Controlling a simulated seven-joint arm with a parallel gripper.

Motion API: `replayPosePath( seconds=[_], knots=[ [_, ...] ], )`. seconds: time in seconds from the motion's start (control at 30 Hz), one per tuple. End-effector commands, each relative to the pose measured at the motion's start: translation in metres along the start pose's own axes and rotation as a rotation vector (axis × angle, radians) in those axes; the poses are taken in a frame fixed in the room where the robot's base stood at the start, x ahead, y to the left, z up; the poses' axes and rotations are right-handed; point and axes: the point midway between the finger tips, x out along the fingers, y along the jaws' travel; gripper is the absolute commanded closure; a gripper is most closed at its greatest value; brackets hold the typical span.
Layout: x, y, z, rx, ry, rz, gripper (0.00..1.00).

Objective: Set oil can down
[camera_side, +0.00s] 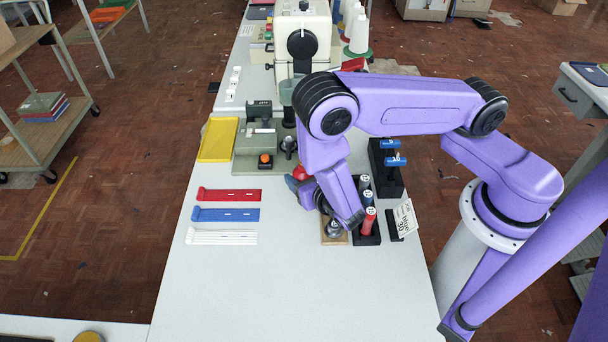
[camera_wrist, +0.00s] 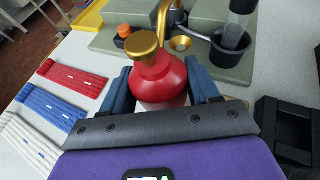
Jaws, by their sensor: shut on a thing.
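The oil can (camera_wrist: 165,80), red with a brass cap and spout, stands between the two blue fingers of my gripper (camera_wrist: 160,88) in the wrist view. The fingers are shut on its sides. Its lower part is hidden by the gripper's grey front plate. In the side view only a small red part of the can (camera_side: 300,172) shows beside my gripper (camera_side: 298,184), under the purple arm. I cannot tell whether its base touches the table. A small wooden base (camera_side: 334,240) lies beneath my wrist in the side view, mostly covered.
A grey-green fixture (camera_side: 256,150) with a black cup (camera_wrist: 230,50) stands just beyond the can. Red, blue and white strips (camera_side: 226,214) lie to the left. A yellow tray (camera_side: 218,140) is farther back. A black rack with marked spools (camera_side: 367,222) stands at right. The front table is clear.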

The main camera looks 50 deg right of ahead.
Motion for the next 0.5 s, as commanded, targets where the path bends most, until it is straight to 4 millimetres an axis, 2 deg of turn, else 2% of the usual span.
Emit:
replayPosePath(
  seconds=[0.33, 0.37, 0.4, 0.5],
  knots=[
    [0.0025, 0.0, -0.0058, 0.001, -0.001, 0.0, 0.82],
    [0.0025, -0.0001, -0.0062, 0.0, 0.0, 0.0, 0.3],
    [0.0025, -0.0001, -0.0061, 0.0, 0.0, 0.0, 0.17],
    [0.0025, -0.0002, -0.0061, 0.0, 0.0, 0.0, 0.14]
  ],
)
